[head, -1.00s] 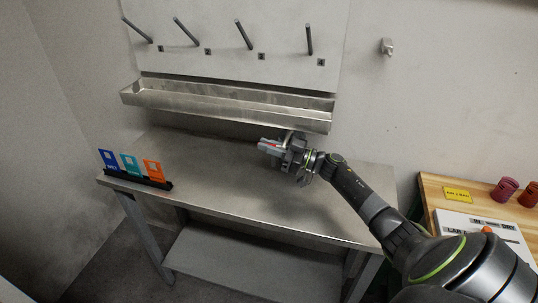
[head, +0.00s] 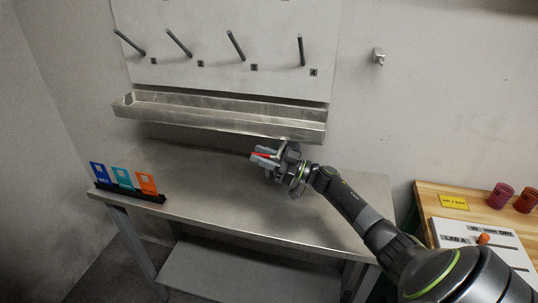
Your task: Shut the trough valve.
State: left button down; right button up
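The metal trough (head: 215,112) runs along the wall above the steel table. My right gripper (head: 258,156) is just below the trough's front edge, right of its middle, with its fingers pointing left. A small red piece (head: 262,155), which looks like the valve's handle, shows between or right beside the fingers. The rest of the valve is hidden or too small to make out. I cannot tell whether the fingers grip the red piece or only stand around it. My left gripper is out of view.
The steel table (head: 240,205) below is mostly clear. A black rack (head: 135,193) with blue, teal and orange cards stands at its left. Dark pegs (head: 236,46) stick out above the trough. A wooden table (head: 475,212) with cups and a labelled board stands at the right.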

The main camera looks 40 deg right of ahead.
jog(key=s+r+b+v, duration=0.1)
jog(key=r+b+v, duration=0.2)
jog(key=v, duration=1.3)
jog(key=shift+d+b, duration=0.4)
jog(key=shift+s+r, duration=0.1)
